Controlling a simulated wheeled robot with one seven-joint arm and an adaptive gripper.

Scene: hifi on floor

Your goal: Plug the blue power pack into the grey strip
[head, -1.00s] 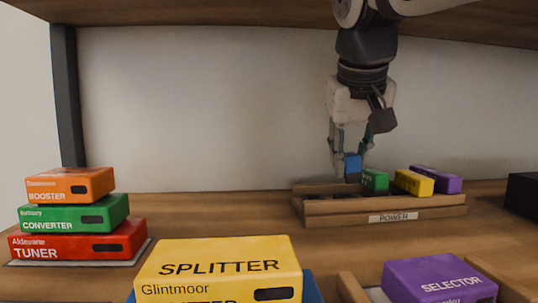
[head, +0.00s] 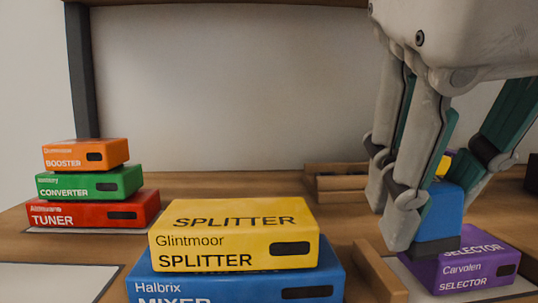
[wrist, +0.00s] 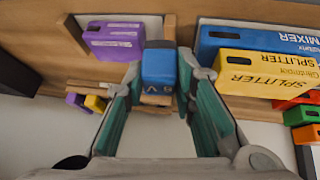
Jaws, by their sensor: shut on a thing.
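The blue power pack (head: 446,205) with a dark lower end is held in my gripper (head: 440,200), whose fingers close on its two sides. In the head view the pack is at the right, in front of part of the purple SELECTOR box. I cannot tell whether it touches that box. In the wrist view the pack (wrist: 159,66) sits between the teal-padded fingers (wrist: 158,85), with the purple box to its left. I do not make out the grey strip in either view.
A yellow SPLITTER box (head: 235,225) rests on a blue MIXER box (head: 150,287). A purple SELECTOR box (head: 480,268) lies beside a wooden rail (head: 378,272). A wooden tray (head: 335,183) is behind, partly hidden. A TUNER stack (head: 95,212) stands left.

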